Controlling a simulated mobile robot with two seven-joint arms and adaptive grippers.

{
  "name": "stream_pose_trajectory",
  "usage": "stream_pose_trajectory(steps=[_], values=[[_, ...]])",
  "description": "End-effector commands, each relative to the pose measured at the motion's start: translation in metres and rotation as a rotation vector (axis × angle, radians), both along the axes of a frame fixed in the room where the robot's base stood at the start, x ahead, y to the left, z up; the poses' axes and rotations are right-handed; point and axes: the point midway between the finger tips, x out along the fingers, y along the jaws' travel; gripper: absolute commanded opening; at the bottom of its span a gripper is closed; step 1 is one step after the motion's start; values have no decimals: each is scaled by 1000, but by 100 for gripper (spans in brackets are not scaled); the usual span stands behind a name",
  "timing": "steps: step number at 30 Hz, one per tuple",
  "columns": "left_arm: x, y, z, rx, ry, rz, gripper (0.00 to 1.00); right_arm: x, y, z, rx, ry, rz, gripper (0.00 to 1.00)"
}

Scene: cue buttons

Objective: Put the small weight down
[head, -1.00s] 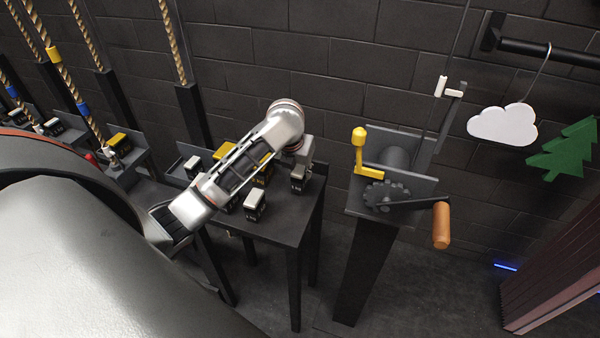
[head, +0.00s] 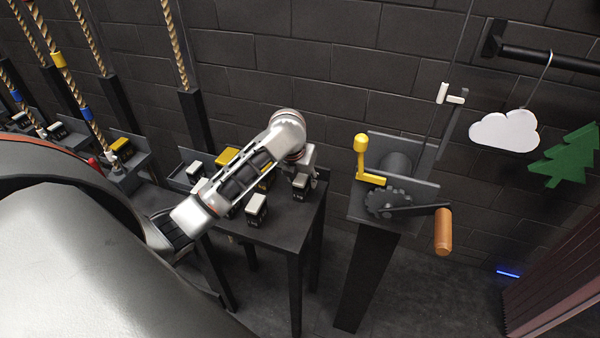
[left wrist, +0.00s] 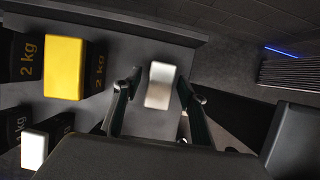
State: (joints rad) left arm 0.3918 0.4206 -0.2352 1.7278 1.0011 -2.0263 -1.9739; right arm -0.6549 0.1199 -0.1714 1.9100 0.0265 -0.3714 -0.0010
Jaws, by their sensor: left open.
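A small weight with a white top and dark body (head: 301,182) stands at the right end of the dark table (head: 282,232) in the head view. In the left wrist view its pale top (left wrist: 160,84) lies between my two fingers. My left gripper (head: 308,174) is low over the table at this weight. In the left wrist view the left gripper (left wrist: 157,92) is open, with a finger on each side of the weight and gaps showing. The weight's lower part is partly hidden. My right gripper is in neither view.
A yellow-topped weight marked 2 kg (left wrist: 63,68) and a white-topped one (left wrist: 34,149) stand close by. Another white-topped weight (head: 256,206) is near the table's front edge. A winch with an orange-handled crank (head: 443,232) stands to the right. Ropes hang at the left.

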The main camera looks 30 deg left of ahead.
Motion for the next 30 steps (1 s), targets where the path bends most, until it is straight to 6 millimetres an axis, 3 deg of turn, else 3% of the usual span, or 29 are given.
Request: stream_pose_trajectory(steps=[12, 18, 30], values=[[-27, -5, 72, 5, -6, -3, 41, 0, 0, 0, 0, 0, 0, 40], [-38, -8, 98, 5, -5, -2, 41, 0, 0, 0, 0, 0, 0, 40], [-44, -10, 109, 2, -1, -1, 41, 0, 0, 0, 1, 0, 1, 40]])
